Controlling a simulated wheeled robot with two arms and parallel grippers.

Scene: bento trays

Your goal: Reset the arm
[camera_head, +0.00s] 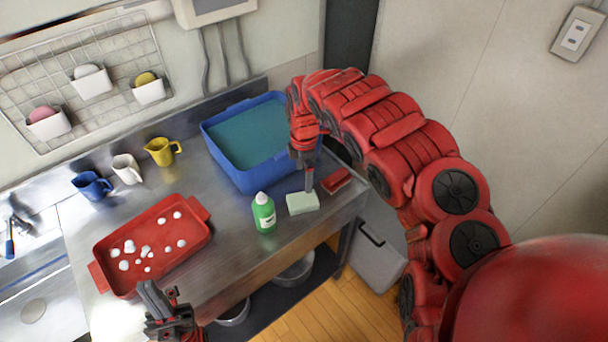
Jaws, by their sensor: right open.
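My right arm arches in from the right. Its gripper (309,186) points down just above the far edge of a pale green sponge (303,204) on the steel counter. It is open, and nothing shows between its fingers. I cannot tell whether the fingertips touch the sponge. My left gripper (162,293) shows at the bottom left, by the counter's front edge below the red tray (196,243). It appears empty, but its jaw opening is unclear. Most of my left arm is out of view.
A green bottle (264,216) stands left of the sponge, and a red block-like object (337,180) lies right of it. A blue tub (219,156) of liquid sits behind. White blobs lie in the red tray. Blue (92,186), white (127,169) and yellow (160,152) cups stand near the wall.

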